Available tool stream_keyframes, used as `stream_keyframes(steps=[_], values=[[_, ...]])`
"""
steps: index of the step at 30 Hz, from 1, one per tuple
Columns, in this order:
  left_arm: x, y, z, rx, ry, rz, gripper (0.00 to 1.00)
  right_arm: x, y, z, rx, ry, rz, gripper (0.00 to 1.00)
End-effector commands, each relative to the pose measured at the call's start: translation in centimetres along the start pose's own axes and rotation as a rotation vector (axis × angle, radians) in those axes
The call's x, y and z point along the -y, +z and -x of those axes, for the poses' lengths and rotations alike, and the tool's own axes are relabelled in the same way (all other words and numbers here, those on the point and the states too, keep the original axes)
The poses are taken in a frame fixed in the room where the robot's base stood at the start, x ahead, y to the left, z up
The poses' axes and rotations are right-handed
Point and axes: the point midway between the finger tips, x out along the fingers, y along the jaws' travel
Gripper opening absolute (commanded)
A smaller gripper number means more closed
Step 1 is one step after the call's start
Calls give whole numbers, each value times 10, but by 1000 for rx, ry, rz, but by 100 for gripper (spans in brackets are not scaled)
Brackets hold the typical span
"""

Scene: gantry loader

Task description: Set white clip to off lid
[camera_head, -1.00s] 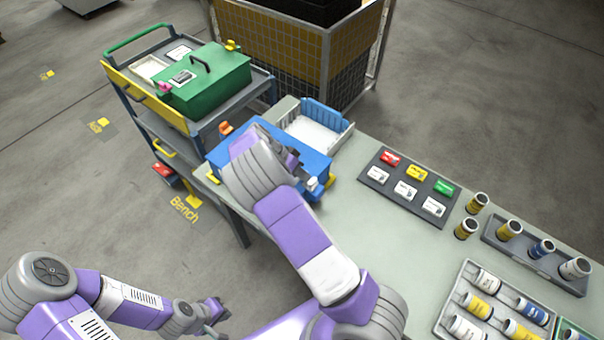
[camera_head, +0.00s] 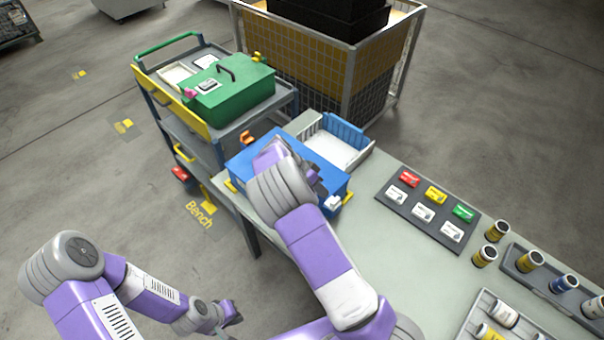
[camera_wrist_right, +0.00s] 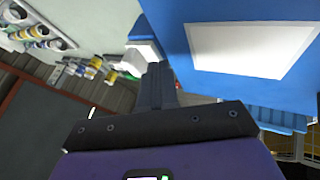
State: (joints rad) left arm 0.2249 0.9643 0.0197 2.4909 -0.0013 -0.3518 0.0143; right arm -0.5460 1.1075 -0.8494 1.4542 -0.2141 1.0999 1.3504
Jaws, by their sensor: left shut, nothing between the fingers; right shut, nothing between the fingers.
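The blue box (camera_head: 240,166) stands on the bench, partly hidden by my right arm. Its white clip (camera_head: 332,202) is at the right end, low by the lid's edge. In the right wrist view the white clip (camera_wrist_right: 143,50) is beside the blue lid (camera_wrist_right: 225,15), which bears a white label. My right gripper (camera_wrist_right: 157,72) is shut and empty, with its fingertips close to the clip; I cannot tell whether they touch. In the head view my right arm mostly hides this gripper. My left gripper (camera_head: 234,316) is shut and empty, away from the box at the lower left.
An orange clip (camera_head: 246,137) stands at the box's left end. A blue-and-white bin (camera_head: 345,145) is behind the box. A panel (camera_head: 405,224) of coloured and white blocks lies to the right, with several jars beyond. A cart (camera_head: 205,132) with a green case stands left.

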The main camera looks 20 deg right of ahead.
Motion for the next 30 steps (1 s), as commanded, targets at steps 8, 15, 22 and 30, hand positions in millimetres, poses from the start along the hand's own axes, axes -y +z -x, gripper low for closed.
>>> stream_keyframes(steps=[8,15,22,30], values=[[0,0,-1,0,0,0,0,8,-2,56,2,-3,-6,0],[0,0,0,0,0,0,0,8,-2,94,2,-1,-6,0],[0,0,0,0,0,0,0,7,-1,104,3,2,-6,0],[0,0,0,0,0,0,0,7,-2,104,3,1,-6,0]])
